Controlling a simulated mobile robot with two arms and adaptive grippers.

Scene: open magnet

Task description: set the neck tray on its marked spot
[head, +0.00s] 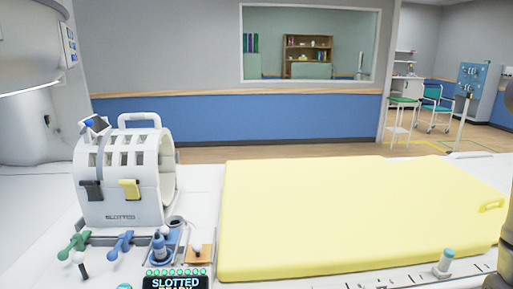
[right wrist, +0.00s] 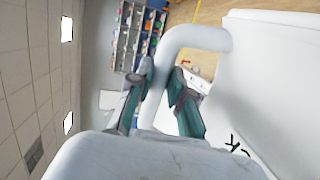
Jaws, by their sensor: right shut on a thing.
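In the right wrist view my right gripper (right wrist: 163,88) has its teal fingers shut around a bent white tubular handle (right wrist: 205,38). The handle curves toward a large white body (right wrist: 285,75) at the right; I cannot tell whether this is the neck tray. In the head view a white slotted coil housing (head: 122,180), marked SLOTTED, stands upright on the white table at the left. No separate neck tray and no clear marked spot can be made out. Neither gripper is in the head view, and my left gripper is not in view at all.
A flat yellow pad (head: 350,215) covers much of the table. In front of the housing are green levers (head: 75,246), blue levers (head: 121,245), a small orange block (head: 200,254) and a display (head: 176,282).

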